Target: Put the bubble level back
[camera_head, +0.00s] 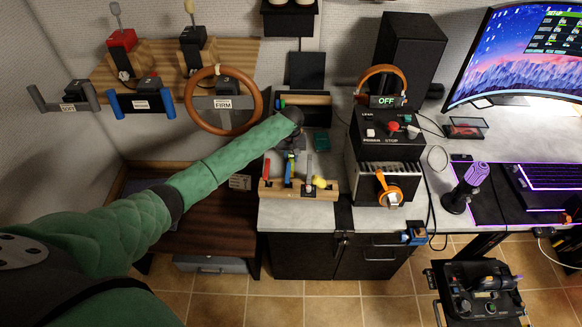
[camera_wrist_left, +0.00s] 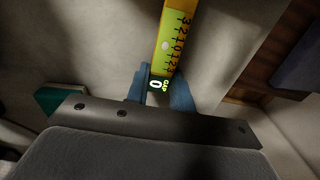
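My left gripper (camera_head: 293,150) is over the grey counter behind the tool rack, and its fingers are small and partly hidden by my arm in the head view. In the left wrist view, the two blue-grey fingers (camera_wrist_left: 160,92) lie on either side of one end of a yellow bubble level (camera_wrist_left: 174,42). The level has black scale numbers and a white round bubble mark, and extends away from the gripper. The fingers appear to be against its sides. My right gripper is in neither view.
A wooden tool rack (camera_head: 298,191) with several coloured tools stands at the counter's front edge. A wooden steering wheel (camera_head: 224,103) hangs at left. A black control box (camera_head: 388,133) and headphones (camera_head: 380,75) stand to the right.

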